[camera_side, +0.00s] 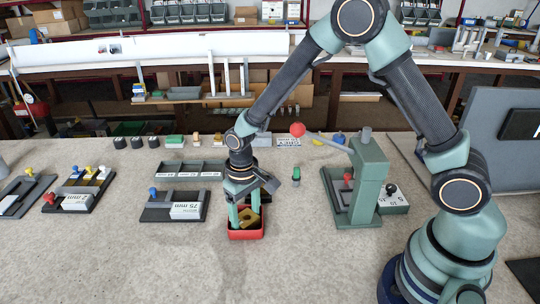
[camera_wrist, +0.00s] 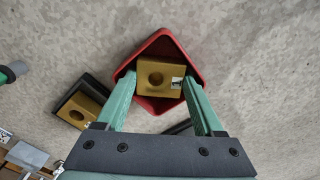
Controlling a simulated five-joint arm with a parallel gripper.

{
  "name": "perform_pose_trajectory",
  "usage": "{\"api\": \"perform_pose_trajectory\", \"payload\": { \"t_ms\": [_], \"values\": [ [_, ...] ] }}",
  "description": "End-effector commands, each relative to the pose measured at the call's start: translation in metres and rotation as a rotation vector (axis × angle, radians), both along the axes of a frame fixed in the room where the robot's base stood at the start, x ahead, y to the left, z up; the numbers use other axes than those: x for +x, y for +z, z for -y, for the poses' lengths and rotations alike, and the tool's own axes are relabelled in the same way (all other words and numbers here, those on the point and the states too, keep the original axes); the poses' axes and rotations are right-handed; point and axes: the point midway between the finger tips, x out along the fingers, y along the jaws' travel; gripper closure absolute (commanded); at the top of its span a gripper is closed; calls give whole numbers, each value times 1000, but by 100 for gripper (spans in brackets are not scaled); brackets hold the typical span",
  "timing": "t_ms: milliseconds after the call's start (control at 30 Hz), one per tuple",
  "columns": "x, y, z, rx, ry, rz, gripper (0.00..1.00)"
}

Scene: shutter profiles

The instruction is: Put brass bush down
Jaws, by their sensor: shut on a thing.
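The brass bush (camera_wrist: 150,90) is a brass-coloured block with a round hole and a small pale label. My gripper (camera_wrist: 158,79) is shut on it, one finger on each side. In the side view the bush (camera_side: 251,217) shows between the fingers of my gripper (camera_side: 243,217), at the mouth of a small red tray (camera_side: 246,236). In the wrist view the red tray (camera_wrist: 159,46) surrounds the bush. I cannot tell whether the bush touches the tray floor. Fingers hide part of it.
Another brass block (camera_wrist: 82,108) sits on a dark holder (camera_wrist: 68,96) beside the tray. A green lever press (camera_side: 369,180) with a red knob stands right of the tray. A dark fixture (camera_side: 172,203) marked 75 mm lies left. The front bench is clear.

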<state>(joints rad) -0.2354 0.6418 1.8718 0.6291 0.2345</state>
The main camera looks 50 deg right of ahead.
Motion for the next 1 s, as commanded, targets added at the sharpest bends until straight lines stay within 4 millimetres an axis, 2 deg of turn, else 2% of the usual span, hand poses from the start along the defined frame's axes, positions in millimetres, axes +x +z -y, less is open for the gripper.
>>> {"api": "perform_pose_trajectory", "payload": {
  "t_ms": [367, 400, 767, 867, 1000],
  "values": [
    [0, -4, 0, 0, 0, 1, 100],
    [0, -4, 0, 0, 0, 1, 19],
    [1, -1, 0, 0, 0, 2, 18],
    [1, 7, 0, 1, 0, 3, 18],
    [2, 29, 0, 2, 0, 7, 18]
  ]
}}
